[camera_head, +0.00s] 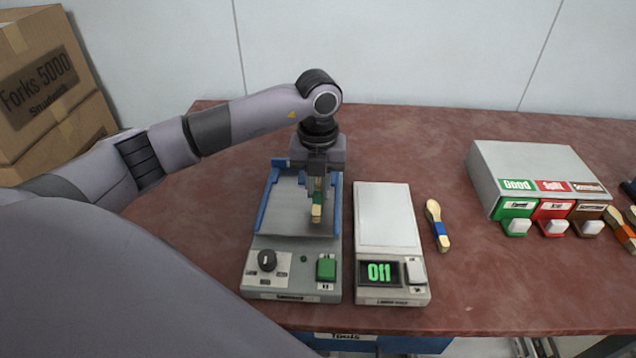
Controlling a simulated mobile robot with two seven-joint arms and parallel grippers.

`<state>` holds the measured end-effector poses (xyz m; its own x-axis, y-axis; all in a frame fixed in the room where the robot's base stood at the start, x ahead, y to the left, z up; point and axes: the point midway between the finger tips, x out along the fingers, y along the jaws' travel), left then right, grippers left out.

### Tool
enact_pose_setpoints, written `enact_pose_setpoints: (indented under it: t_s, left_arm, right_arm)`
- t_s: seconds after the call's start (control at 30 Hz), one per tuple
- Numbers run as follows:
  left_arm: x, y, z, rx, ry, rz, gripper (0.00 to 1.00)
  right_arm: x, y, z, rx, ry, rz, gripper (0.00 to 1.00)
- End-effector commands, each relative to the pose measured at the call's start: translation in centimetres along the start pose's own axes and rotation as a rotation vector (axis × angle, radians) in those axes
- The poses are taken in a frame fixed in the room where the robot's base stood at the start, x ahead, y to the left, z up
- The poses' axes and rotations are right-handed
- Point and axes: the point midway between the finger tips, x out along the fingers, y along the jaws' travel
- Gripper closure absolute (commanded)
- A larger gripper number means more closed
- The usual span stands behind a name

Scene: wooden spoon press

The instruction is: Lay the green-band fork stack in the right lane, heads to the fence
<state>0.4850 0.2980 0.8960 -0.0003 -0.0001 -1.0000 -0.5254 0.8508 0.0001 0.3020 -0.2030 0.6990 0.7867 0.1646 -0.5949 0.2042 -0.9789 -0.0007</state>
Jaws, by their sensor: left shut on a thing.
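The green-band fork stack (316,213) is in my left gripper (318,186), which is shut on it. The stack hangs over the right part of the grey tray (284,215) of a machine with blue side walls. The stack's light wooden end points toward the front of the machine; its other end is hidden by the gripper. I cannot tell whether the stack touches the tray. The back of the tray is partly hidden by my left gripper and wrist. My right gripper is not in view.
A scale (385,215) reading "Off" stands close to the machine's right. A blue-band utensil stack (438,229) lies beyond it. A box with Good, Split and a third label (535,165) and an orange-band stack (622,232) are farther right. The red table between is clear.

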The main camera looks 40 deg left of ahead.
Motion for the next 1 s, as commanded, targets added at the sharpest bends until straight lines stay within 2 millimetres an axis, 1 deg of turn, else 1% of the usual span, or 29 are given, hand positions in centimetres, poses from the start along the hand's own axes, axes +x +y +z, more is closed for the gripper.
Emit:
enact_pose_setpoints:
  t_s: [0.3, 0.33, 0.4, 0.67, 0.77, 0.83, 0.87, 0.97, 1.0]
  left_arm:
    - [0.8, 0.0, 0.0, 0.0, 0.0, 0.0, 1.0]
    - [0.7, 0.0, 0.0, 0.0, 0.0, 0.0, 0.76]
    - [0.7, 0.0, 0.0, 0.0, 0.0, 0.0, 0.55]
    - [0.6, 0.0, 0.0, 0.0, 0.0, 0.0, 0.55]
    - [0.1, 0.0, 0.0, 0.0, 0.0, 0.0, 0.55]
    - [-0.5, 0.0, 0.0, 0.0, -0.001, -0.001, 0.55]
    - [-0.8, 0.0, 0.1, 0.0, -0.003, -0.002, 0.55]
    - [-2.7, 0.0, 0.1, 0.0, -0.004, -0.003, 0.55]
    - [-3.6, -0.1, 0.1, 0.0, -0.005, -0.003, 0.55]
  right_arm:
    - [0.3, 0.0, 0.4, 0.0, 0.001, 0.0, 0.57]
    - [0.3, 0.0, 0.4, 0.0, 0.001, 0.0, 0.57]
    - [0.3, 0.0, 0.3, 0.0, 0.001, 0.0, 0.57]
    - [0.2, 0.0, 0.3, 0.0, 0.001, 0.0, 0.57]
    - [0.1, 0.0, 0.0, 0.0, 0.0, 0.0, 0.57]
    - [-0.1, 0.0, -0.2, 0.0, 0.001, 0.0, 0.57]
    - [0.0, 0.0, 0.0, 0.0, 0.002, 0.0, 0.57]
    - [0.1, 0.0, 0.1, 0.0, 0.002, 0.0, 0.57]
    - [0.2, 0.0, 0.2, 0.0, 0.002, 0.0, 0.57]
